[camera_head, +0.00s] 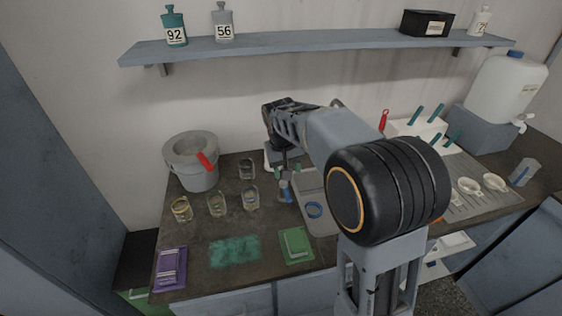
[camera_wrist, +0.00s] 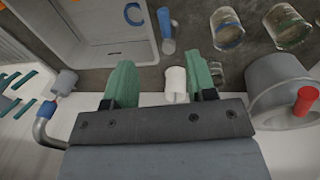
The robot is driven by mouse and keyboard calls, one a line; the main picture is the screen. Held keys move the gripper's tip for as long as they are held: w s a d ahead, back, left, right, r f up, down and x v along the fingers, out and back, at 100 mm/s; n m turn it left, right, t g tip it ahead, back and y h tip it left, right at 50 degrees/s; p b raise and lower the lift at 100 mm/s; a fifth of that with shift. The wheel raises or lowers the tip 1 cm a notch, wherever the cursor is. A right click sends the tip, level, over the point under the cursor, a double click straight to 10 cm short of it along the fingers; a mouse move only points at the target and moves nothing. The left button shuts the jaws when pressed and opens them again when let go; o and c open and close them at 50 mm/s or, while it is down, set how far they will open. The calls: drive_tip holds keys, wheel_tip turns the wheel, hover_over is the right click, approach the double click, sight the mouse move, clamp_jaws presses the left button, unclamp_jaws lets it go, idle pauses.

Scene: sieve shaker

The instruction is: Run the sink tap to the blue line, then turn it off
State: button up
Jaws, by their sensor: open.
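The sink basin (camera_head: 316,225) is a pale recess in the dark counter, with a blue curved mark (camera_head: 314,210) inside it. In the wrist view the basin (camera_wrist: 92,38) is at upper left and the blue curve (camera_wrist: 133,14) shows near its edge. A bent grey pipe (camera_wrist: 44,127), seemingly the tap, is at left in the wrist view, with a blue band near its end. A blue upright piece (camera_wrist: 167,32) stands beside the basin. My gripper (camera_wrist: 162,80) is open above the back of the counter. A white cylinder (camera_wrist: 176,84) appears between its green fingers; I cannot tell any contact.
A grey pot (camera_head: 195,165) with a red handle and several glass beakers (camera_head: 250,198) stand left of the sink. A shelf (camera_head: 310,43) hangs above. A drainboard (camera_head: 480,205) and a water jug (camera_head: 506,88) are at right.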

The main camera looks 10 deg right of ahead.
sight(288, 194)
drive_tip(key=shift+g, duration=0.3)
drive_tip(key=w+f, duration=0.1)
drive_tip(key=f, duration=0.4)
drive_tip(key=w+d+f, duration=0.1)
drive_tip(key=f, duration=0.4)
drive_tip(key=w+f+p, duration=0.1)
drive_tip(key=f, duration=0.4)
drive_tip(key=shift+w+d+f, duration=0.2)
drive_tip(key=shift+w+d, duration=0.05)
drive_tip(key=shift+w, duration=0.15)
clamp_jaws()
